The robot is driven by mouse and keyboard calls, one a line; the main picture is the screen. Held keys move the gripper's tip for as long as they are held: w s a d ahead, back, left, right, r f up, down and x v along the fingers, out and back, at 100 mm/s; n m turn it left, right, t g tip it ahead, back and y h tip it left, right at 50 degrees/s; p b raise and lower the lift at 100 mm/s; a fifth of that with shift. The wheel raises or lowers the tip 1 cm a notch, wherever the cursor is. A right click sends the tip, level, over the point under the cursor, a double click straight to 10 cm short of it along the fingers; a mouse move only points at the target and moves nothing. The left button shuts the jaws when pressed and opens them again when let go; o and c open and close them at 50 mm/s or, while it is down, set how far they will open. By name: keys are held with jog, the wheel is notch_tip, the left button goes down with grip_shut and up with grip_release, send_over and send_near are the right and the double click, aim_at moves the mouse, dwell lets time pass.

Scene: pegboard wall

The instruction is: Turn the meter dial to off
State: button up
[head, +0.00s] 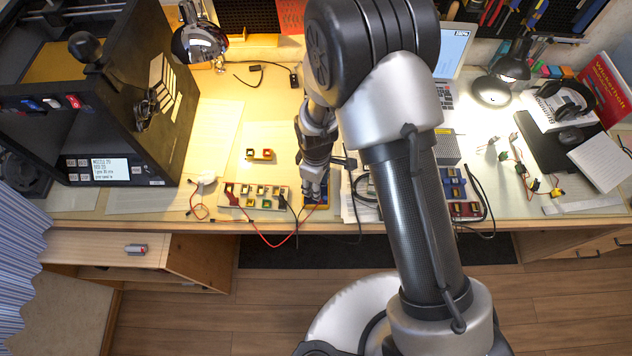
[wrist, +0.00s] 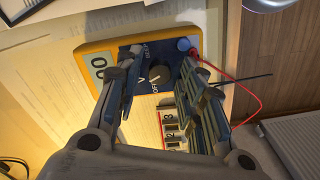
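The meter (wrist: 95,47) has a yellow rim and a blue face; part of it shows under my gripper in the head view (head: 316,202). Its dark round dial (wrist: 160,75) is in the upper middle of the wrist view, with "OFF" and "V" printed beside it. I cannot tell exactly which mark the dial points to. The display (wrist: 98,68) is at the left, partly hidden by a finger. My gripper (wrist: 159,62) is open, its fingers on either side of the dial. I cannot tell whether they touch it. In the head view my gripper (head: 315,185) is over the meter.
Red and black leads (head: 268,243) run from the meter past the table's front edge. A battery tray (head: 245,201) lies left of the meter, a blue and red organiser (head: 455,190) to the right. A black printer (head: 130,95) stands far left, a laptop (head: 452,50) behind my arm.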

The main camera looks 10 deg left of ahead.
dwell(0.3)
notch_tip(320, 180, up, 12)
dwell(0.5)
